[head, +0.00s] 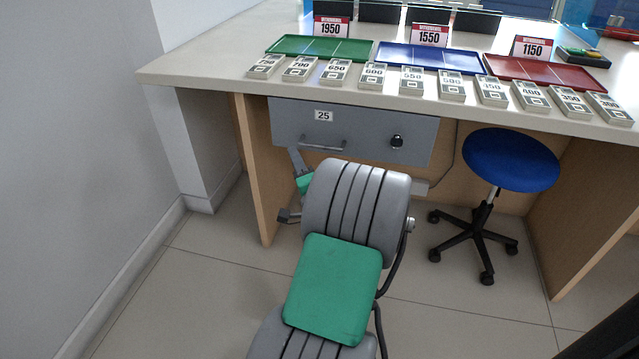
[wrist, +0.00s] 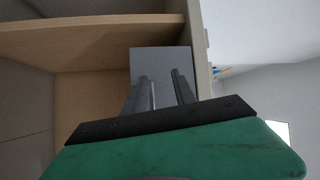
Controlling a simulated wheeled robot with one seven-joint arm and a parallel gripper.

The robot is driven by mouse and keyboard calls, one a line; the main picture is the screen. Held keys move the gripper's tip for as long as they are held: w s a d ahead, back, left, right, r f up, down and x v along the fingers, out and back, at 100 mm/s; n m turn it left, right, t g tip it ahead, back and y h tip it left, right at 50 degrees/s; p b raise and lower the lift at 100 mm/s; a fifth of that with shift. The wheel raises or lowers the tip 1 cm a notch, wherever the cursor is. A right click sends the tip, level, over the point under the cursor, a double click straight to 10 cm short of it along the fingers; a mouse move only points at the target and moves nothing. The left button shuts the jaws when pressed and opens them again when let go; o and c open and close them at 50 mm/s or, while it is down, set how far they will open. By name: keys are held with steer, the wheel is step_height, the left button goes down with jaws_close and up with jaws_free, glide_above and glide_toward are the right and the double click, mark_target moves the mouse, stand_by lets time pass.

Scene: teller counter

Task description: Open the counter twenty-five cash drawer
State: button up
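The grey cash drawer (head: 359,121) marked 25 hangs under the left part of the counter. It looks closed. Its front has a bar handle (head: 323,146) at the left and a round black lock (head: 397,141) at the right. My gripper (head: 294,152) is just below the handle's left end in the head view, partly hidden behind my arm. In the wrist view my gripper (wrist: 159,74) has its two fingers apart with nothing between them. A grey panel (wrist: 162,57), apparently the drawer's, is beyond the fingertips. The handle is not seen there.
The counter (head: 215,72) holds green (head: 300,46), blue (head: 425,57) and red (head: 530,68) trays and a row of numbered blocks along its front edge. A blue stool (head: 510,160) stands right of the drawer. A wooden side panel (head: 255,170) is at the left.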

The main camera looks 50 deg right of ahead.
mark_target(320, 146)
steer(key=s+d+f+m+g+h, duration=0.2)
steer(key=s+d+f+m+h, duration=0.1)
steer(key=s+d+m+h, duration=0.15)
steer(key=shift+n+y, duration=0.25)
steer(key=shift+y, duration=0.2)
steer(key=x, duration=0.4)
steer(key=r+p+x, duration=0.1)
steer(key=x, duration=0.2)
steer(key=shift+s+d, duration=0.2)
jaws_close()
stand_by(0.4)
